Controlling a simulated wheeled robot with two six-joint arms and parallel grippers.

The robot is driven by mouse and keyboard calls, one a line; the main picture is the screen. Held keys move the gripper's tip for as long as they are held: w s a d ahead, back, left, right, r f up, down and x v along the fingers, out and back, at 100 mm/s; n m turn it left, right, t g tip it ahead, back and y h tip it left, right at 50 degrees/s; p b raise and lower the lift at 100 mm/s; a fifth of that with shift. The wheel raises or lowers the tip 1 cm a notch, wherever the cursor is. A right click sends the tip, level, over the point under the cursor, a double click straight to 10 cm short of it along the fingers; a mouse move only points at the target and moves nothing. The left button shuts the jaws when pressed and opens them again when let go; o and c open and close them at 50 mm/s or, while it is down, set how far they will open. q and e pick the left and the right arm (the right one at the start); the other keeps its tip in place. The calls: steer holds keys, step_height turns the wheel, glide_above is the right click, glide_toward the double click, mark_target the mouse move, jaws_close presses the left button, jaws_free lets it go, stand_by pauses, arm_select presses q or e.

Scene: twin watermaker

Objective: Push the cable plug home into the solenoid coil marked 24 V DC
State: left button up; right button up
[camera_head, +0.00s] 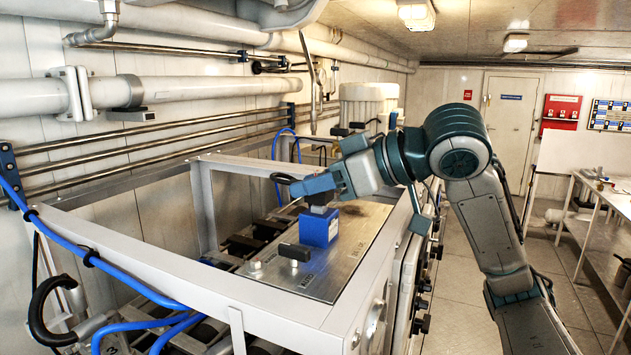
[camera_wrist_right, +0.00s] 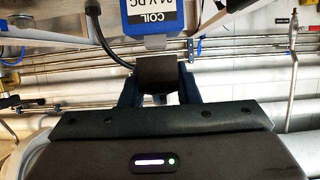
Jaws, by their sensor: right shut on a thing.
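The solenoid coil (camera_head: 319,229) is a blue block standing on a metal plate inside the frame. In the right wrist view the coil (camera_wrist_right: 130,22) shows a white label reading COIL, 24 V DC. My right gripper (camera_head: 312,188) is just above it, shut on the black cable plug (camera_wrist_right: 157,75). A black cable runs from the plug to the upper left. A grey piece shows between coil and plug in the wrist view. The plug is lined up closely with the coil; I cannot tell if they touch. My left gripper is out of view.
The metal plate (camera_head: 345,255) also carries a small black-topped fitting (camera_head: 294,252) left of the coil. A pale frame (camera_head: 260,298) surrounds the plate. Blue hoses (camera_head: 110,268) run along the left. A pale motor housing (camera_head: 370,103) stands behind. A workbench (camera_head: 605,190) is at the right.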

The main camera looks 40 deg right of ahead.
steer(key=shift+f+b, duration=0.65)
steer(key=shift+f, duration=0.25)
steer(key=o, duration=0.9)
steer(key=shift+r, duration=0.1)
steer(key=shift+s, duration=0.1)
steer(key=shift+s+d+r+b, duration=0.15)
steer(key=shift+s+d+b, duration=0.25)
steer(key=shift+s+b, duration=0.1)
steer(key=shift+b+v, duration=1.75)
steer(key=shift+v, duration=3)
steer(key=shift+a+r, duration=0.1)
